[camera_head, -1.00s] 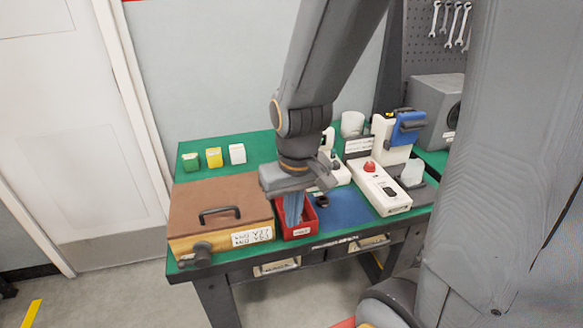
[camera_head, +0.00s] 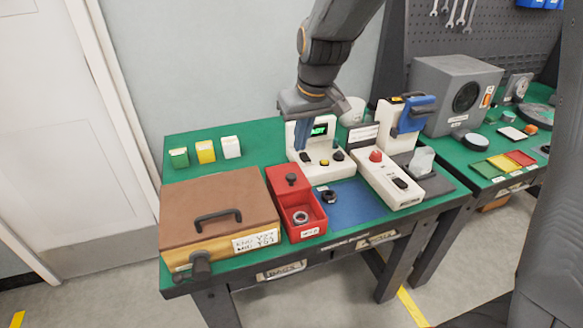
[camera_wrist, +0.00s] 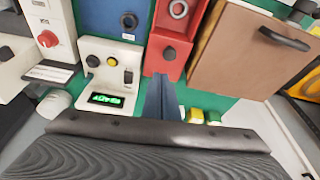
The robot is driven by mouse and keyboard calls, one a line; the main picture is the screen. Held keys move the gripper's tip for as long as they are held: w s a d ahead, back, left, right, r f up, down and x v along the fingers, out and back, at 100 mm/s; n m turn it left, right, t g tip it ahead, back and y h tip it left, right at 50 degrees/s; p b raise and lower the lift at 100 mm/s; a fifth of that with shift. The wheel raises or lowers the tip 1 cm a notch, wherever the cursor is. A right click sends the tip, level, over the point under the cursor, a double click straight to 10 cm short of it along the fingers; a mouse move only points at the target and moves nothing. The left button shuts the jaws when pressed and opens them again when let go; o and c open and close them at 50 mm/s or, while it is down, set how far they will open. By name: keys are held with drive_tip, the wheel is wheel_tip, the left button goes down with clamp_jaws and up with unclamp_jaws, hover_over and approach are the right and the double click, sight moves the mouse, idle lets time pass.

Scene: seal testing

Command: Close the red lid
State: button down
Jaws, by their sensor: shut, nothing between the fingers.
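The red box (camera_head: 316,231) stands on the green bench beside the brown case. Its red lid (camera_head: 279,172), with a black knob (camera_head: 291,180), covers the rear part. The front part is open and a metal ring (camera_head: 301,217) lies inside. In the wrist view the lid (camera_wrist: 180,69) and the ring (camera_wrist: 178,9) show at the top. My gripper (camera_head: 301,146) is shut and empty, behind and to the right of the lid, in front of the white tester's left side. The blue fingers (camera_wrist: 160,98) point toward the lid's rear edge; whether they touch it I cannot tell.
A brown case (camera_head: 220,203) with a black handle stands left of the red box. A white tester with a green display (camera_head: 319,131) and a blue mat (camera_head: 350,203) with a black ring lie right. Three small boxes (camera_head: 205,151) stand at the back left.

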drive_tip(key=w+a, duration=0.3)
drive_tip(key=p, duration=0.2)
hover_over(281, 173)
drive_tip(key=shift+n, duration=0.4)
wheel_tip(281, 173, down, 8)
drive_tip(key=shift+f, duration=0.2)
drive_tip(key=shift+s+d+f+p, duration=0.1)
drive_tip(key=shift+s+d+p, duration=0.2)
drive_tip(key=shift+s, duration=0.25)
drive_tip(key=shift+s+d+p, duration=0.15)
drive_tip(key=shift+s+d, duration=0.1)
drive_tip(key=shift+s, duration=0.3)
drive_tip(key=shift+s+d+f, duration=0.2)
drive_tip(key=shift+s+d, duration=0.15)
drive_tip(key=shift+s, duration=0.3)
